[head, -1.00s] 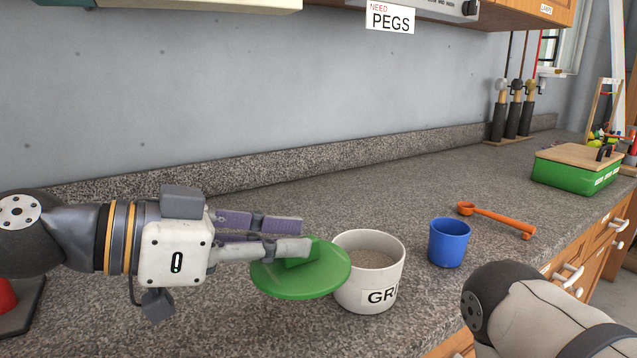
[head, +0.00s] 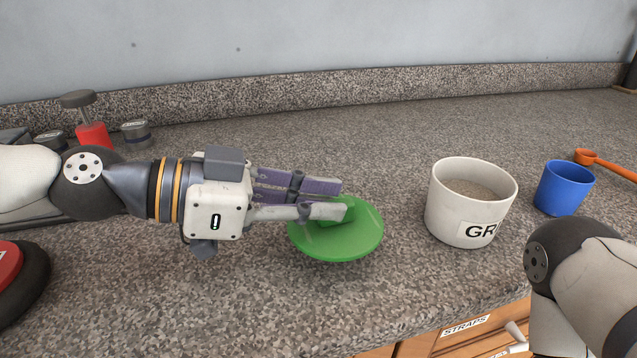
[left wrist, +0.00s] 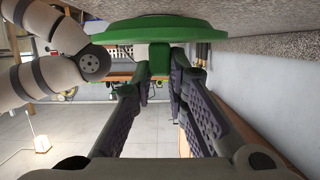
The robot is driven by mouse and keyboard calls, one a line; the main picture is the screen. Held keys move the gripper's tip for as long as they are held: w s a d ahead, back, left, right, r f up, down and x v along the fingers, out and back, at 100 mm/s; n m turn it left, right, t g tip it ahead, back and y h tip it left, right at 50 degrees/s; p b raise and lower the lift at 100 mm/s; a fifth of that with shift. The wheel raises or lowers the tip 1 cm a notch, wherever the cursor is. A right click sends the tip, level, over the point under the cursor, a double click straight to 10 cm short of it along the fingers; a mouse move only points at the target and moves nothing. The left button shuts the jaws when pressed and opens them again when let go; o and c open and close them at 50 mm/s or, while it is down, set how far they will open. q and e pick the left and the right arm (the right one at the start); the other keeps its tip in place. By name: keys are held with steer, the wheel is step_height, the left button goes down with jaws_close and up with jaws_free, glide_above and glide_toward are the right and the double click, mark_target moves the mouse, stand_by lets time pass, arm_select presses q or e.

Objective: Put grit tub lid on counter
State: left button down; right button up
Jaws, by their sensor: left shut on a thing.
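The green grit tub lid (head: 340,243) is held by its raised grip in my left gripper (head: 345,204), whose fingers are shut on it. The lid is low over or touching the counter (head: 400,300); I cannot tell if there is a gap. In the left wrist view the lid (left wrist: 155,28) shows at the top, its grip between the fingertips (left wrist: 160,70). The white grit tub (head: 455,218) stands uncovered to the right of the lid, with grit inside. My right gripper is out of view; only part of its arm shows at the right.
A blue cup (head: 564,188) and an orange scoop (head: 608,165) are right of the tub. A red object with a grey top (head: 92,134) and small grey tins (head: 136,134) stand behind my left arm. The counter between lid and back ledge is clear.

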mark_target(311, 225)
arm_select(q)
steer(key=shift+f, duration=0.95)
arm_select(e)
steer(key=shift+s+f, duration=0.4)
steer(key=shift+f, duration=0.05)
arm_select(q)
steer(key=shift+f+b, duration=0.5)
steer(key=shift+f, duration=0.3)
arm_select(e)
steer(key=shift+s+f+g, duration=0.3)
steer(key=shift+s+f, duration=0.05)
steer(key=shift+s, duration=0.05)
arm_select(q)
steer(key=shift+f, duration=0.25)
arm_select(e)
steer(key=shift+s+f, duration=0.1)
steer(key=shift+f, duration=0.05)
arm_select(q)
steer(key=c, duration=1.5)
jaws_free()
steer(key=shift+f, duration=0.1)
steer(key=c, duration=0.4)
steer(key=shift+a, duration=0.15)
